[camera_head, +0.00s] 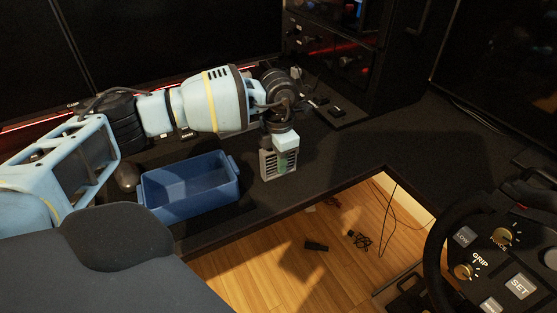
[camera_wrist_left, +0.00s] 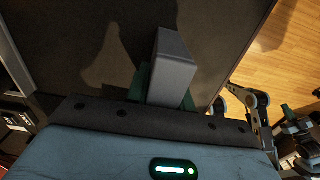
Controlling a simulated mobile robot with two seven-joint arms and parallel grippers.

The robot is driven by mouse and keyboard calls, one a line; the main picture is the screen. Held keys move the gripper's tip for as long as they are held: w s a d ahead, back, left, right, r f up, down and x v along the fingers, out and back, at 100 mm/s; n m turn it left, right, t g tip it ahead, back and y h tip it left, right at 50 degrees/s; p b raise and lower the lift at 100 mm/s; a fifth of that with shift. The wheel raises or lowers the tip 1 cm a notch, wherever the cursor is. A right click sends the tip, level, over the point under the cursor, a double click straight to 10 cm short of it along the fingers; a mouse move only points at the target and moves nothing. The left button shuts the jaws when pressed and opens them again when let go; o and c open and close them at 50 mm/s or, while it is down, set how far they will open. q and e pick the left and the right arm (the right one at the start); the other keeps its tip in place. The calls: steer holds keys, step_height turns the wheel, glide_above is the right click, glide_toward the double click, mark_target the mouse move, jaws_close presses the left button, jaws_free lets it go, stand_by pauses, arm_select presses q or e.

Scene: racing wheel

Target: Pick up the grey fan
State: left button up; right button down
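The grey fan (camera_head: 267,164) is a small upright block with a slatted face, at the desk's front edge, right of the blue bin. In the left wrist view the grey fan (camera_wrist_left: 174,66) shows as a plain grey block. My left gripper (camera_head: 283,158) points down over it, with a green-padded finger across its slatted face. In the left wrist view the green pads of the left gripper (camera_wrist_left: 166,90) lie on both sides of the fan, with no gap seen. I cannot tell whether the fan's underside touches the desk.
An empty blue bin (camera_head: 190,186) stands on the black desk (camera_head: 335,160) left of the fan. A steering wheel (camera_head: 440,245) with a button panel is at the lower right. Beyond the desk edge is wooden floor (camera_head: 270,262) with cables. Dark monitors stand behind.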

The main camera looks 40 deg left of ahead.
arm_select(q)
jaws_close()
steer(key=shift+r, duration=0.5)
steer(key=r, duration=0.2)
steer(key=shift+s+d+r, duration=0.1)
steer(key=shift+d+r, duration=0.15)
steer(key=shift+r, duration=0.1)
steer(key=s+d+r, duration=0.1)
steer(key=s+d, duration=0.6)
steer(key=d, duration=0.6)
steer(key=shift+s+d+r, duration=0.15)
steer(key=shift+d, duration=0.2)
